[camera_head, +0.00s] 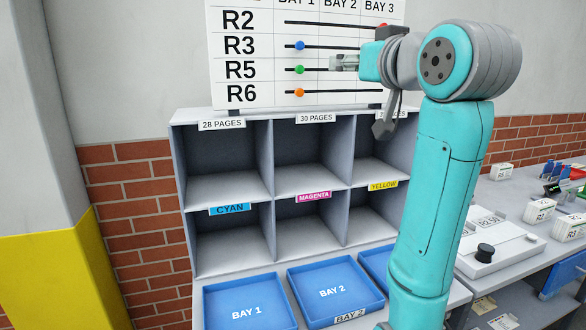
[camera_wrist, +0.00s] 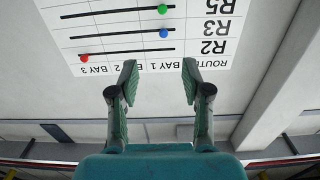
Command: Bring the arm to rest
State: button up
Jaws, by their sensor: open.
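My teal arm is raised on the right of the head view. My gripper (camera_head: 345,62) points left in front of the route board (camera_head: 240,55). In the wrist view my gripper (camera_wrist: 158,82) has its two green-padded fingers spread apart, with nothing between them. The board (camera_wrist: 120,50) appears upside down there, beyond the fingertips. It shows rows R2, R3, R5 and R6 with coloured beads on black lines. Whether the gripper touches the board cannot be told.
A grey cubby shelf (camera_head: 272,205) with empty visible compartments stands below the board. Blue trays marked BAY 1 (camera_head: 246,303) and BAY 2 (camera_head: 334,291) lie in front. A side table on the right holds a white scale-like device (camera_head: 492,243) and several labelled bundles (camera_head: 538,210).

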jog(key=w+d+f+m+h, duration=0.1)
jog(key=w+f, duration=0.1)
jog(key=f, duration=1.2)
jog(key=w+d+f+m, duration=0.1)
jog(key=f, duration=1.2)
jog(key=s+d+f+h, duration=0.1)
jog(key=s+f, duration=0.2)
jog(key=f, duration=0.5)
jog(key=s+d+f+m, duration=0.1)
jog(key=s+f, duration=0.3)
jog(key=f, duration=0.4)
jog(key=s+d+f+h, duration=0.1)
jog(key=s+f, duration=0.2)
jog(key=f, duration=0.5)
jog(key=s+d+f+g+h, duration=0.1)
jog(key=s+f, duration=0.6)
jog(key=s, duration=0.4)
jog(key=s+d+f+g+h, duration=0.1)
jog(key=s+f, duration=0.6)
jog(key=s, duration=0.4)
jog(key=d+f+v, duration=0.1)
jog(key=f+v, duration=0.2)
jog(key=v, duration=2.1)
jog(key=shift+s, duration=0.65)
jog(key=shift+f, duration=0.1)
